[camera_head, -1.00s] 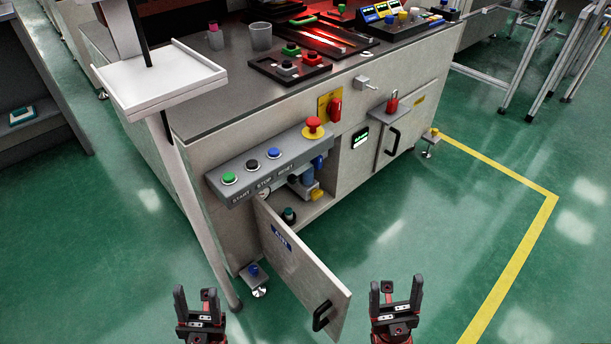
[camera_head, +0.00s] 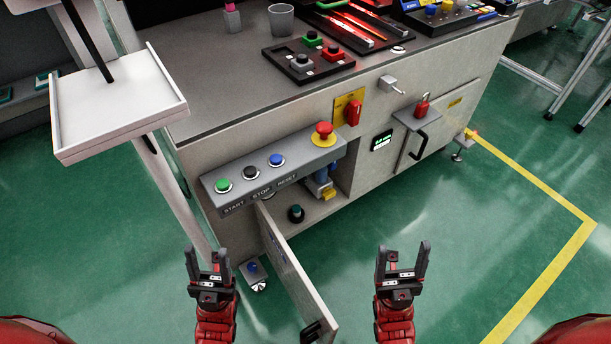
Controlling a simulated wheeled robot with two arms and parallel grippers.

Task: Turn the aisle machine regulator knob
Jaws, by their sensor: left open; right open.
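The grey machine (camera_head: 240,110) stands ahead, its lower compartment opened by a hinged door (camera_head: 292,270) that swings toward me. Inside the compartment are a blue and yellow fitting (camera_head: 323,184) and a small dark round piece with a teal top (camera_head: 296,213). I cannot tell for sure which of them is the regulator knob. My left gripper (camera_head: 208,252) is open and empty, left of the door. My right gripper (camera_head: 402,250) is open and empty, right of the door. Neither touches the machine.
A button panel (camera_head: 240,178) overhangs the compartment, with a red emergency button (camera_head: 323,133) at its right end. A white tray on a post (camera_head: 115,105) stands at the left. Green floor (camera_head: 470,230) is clear at the right.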

